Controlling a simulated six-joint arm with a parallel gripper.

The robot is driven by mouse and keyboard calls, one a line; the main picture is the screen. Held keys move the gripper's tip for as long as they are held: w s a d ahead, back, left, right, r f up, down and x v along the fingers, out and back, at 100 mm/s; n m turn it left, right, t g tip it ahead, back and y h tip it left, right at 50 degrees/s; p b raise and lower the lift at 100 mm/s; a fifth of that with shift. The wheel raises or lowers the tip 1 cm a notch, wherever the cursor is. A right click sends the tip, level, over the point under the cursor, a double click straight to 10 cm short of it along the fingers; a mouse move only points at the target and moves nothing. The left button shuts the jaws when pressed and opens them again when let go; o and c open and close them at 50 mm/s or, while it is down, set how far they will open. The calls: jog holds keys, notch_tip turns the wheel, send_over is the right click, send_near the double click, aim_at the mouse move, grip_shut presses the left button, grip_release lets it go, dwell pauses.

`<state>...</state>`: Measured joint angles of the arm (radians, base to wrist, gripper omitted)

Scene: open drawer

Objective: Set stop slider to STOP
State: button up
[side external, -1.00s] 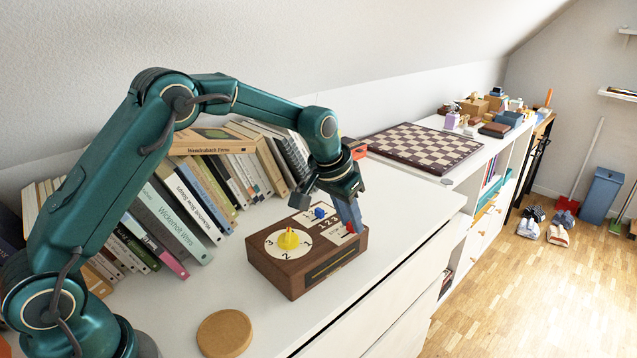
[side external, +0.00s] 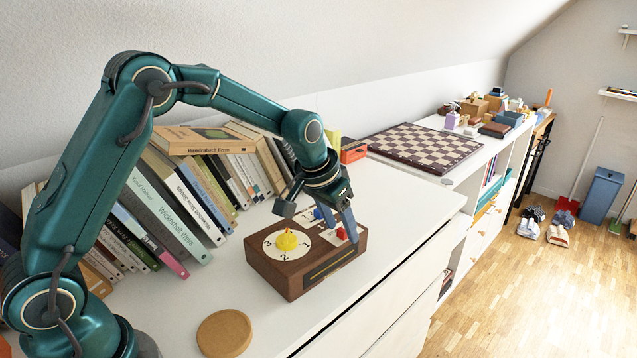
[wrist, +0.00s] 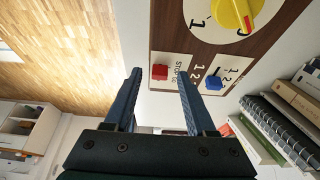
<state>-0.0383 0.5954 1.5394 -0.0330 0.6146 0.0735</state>
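The brown wooden box (side external: 316,277) sits on the white top. The small red stop slider (side external: 341,233) is at its right end; it also shows in the wrist view (wrist: 159,72) beside STOP and GO lettering. I cannot tell exactly which word it lines up with. My gripper (side external: 340,236) is open over that end. In the wrist view its fingers (wrist: 159,75) are apart, with the red slider between the tips in the picture; contact is not clear. A blue slider (wrist: 214,82) lies just outside the right finger. A yellow dial (side external: 287,240) is on the left half.
Books (side external: 180,205) stand behind and left of the box. A round cork coaster (side external: 224,333) lies in front. An orange-red object (side external: 353,150) and a chessboard (side external: 425,147) are farther back. The white top (side external: 405,200) right of the box is clear.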

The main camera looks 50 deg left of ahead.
aim_at(332, 245)
jog(key=shift+v, duration=2.55)
jog(key=s+r+t, duration=0.2)
jog(key=s+r, duration=0.6)
jog(key=r, duration=0.2)
jog(key=s+f, duration=0.3)
jog(key=s, duration=0.4)
jog(key=s+d+f+g, duration=0.1)
jog(key=s+f, duration=0.2)
jog(key=s, duration=0.5)
jog(key=shift+w, duration=0.1)
